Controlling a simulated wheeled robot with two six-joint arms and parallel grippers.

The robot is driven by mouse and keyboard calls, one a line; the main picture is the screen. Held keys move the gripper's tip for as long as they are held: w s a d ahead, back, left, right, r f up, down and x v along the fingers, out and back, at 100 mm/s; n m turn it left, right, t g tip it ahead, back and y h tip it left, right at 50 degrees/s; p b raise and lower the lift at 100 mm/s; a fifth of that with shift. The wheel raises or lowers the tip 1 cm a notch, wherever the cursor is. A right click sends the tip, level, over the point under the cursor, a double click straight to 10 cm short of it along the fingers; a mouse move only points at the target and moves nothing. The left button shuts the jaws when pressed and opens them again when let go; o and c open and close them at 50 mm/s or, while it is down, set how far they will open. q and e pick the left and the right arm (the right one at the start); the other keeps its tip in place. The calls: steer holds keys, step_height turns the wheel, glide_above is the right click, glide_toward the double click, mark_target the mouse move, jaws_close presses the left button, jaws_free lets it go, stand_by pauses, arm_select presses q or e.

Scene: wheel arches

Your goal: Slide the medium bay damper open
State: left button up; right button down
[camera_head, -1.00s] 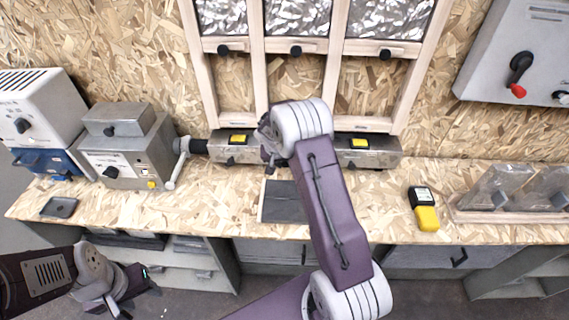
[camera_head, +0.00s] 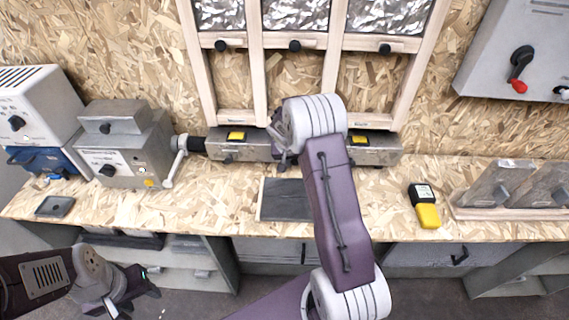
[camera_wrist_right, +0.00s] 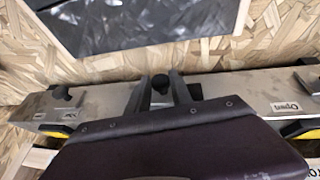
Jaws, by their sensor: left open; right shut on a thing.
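A long metal damper box (camera_head: 374,157) runs along the foot of the wooden bay frame, with yellow labels on top. My right gripper (camera_head: 281,161) is at the middle of its front. In the right wrist view its two fingers (camera_wrist_right: 162,90) stand on either side of a black knob (camera_wrist_right: 160,84) and are shut on it. A second black knob (camera_wrist_right: 62,92) on the metal front is to the left there, and an upside-down Open label (camera_wrist_right: 283,106) is to the right. My right arm hides part of the box in the head view. My left gripper (camera_head: 128,292) is open and empty, low at the left.
Grey machines (camera_head: 125,145) with a crank handle stand on the bench to the left. A dark mat (camera_head: 285,203) lies in front of the box. A yellow-black meter (camera_head: 425,207) and grey plates in a rack (camera_head: 515,212) are to the right.

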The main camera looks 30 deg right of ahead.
steer(key=shift+s+d, duration=0.45)
steer(key=shift+d, duration=0.25)
steer(key=shift+a, duration=0.1)
steer(key=c, duration=1.1)
jaws_free()
steer(key=shift+s, duration=0.1)
steer(key=shift+r, duration=0.2)
steer(key=v, duration=0.8)
steer(key=shift+s+r, duration=0.15)
steer(key=shift+r, duration=0.2)
